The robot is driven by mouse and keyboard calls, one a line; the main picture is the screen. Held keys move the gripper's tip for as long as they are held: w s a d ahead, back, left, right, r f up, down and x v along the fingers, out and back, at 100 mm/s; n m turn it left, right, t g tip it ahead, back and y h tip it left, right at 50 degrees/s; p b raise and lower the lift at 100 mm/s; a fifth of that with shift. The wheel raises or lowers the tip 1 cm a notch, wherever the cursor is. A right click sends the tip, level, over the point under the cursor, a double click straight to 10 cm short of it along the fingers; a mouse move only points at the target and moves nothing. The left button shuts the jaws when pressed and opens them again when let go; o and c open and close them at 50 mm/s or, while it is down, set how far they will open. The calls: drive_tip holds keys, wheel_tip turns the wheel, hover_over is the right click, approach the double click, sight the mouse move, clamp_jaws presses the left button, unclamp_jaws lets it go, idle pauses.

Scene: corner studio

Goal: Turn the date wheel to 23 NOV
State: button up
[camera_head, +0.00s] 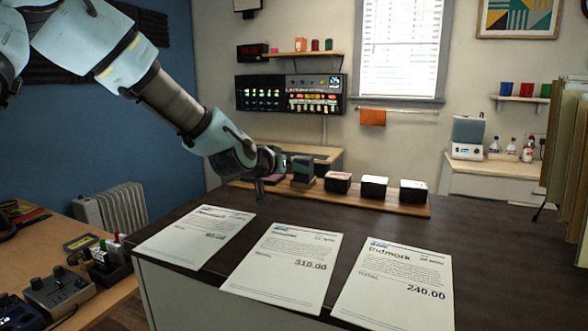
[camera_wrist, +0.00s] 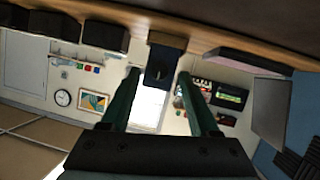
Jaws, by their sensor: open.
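A small dark block (camera_head: 303,170), which looks like the date stamp, stands on a wooden board (camera_head: 405,209) at the back of the dark desk. My gripper (camera_head: 282,163) is just left of it in the head view. In the wrist view my gripper (camera_wrist: 159,76) is open, with its two green fingers apart. The dark block (camera_wrist: 166,62) shows between and beyond the fingertips, under a brown ledge-like edge. No contact with it is clear. I cannot read any date on the wheel.
Several dark boxes, three with pale tops, including the middle one (camera_head: 374,187), line the board. Three printed sheets lie along the desk (camera_head: 330,225) front: left (camera_head: 195,237), middle (camera_head: 280,268) and right (camera_head: 397,286). Bare desk lies between board and sheets.

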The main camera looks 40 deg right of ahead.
drive_tip(key=shift+w+d+f, duration=0.2)
drive_tip(key=shift+d+f, duration=0.05)
drive_tip(key=shift+d, duration=0.3)
clamp_jaws()
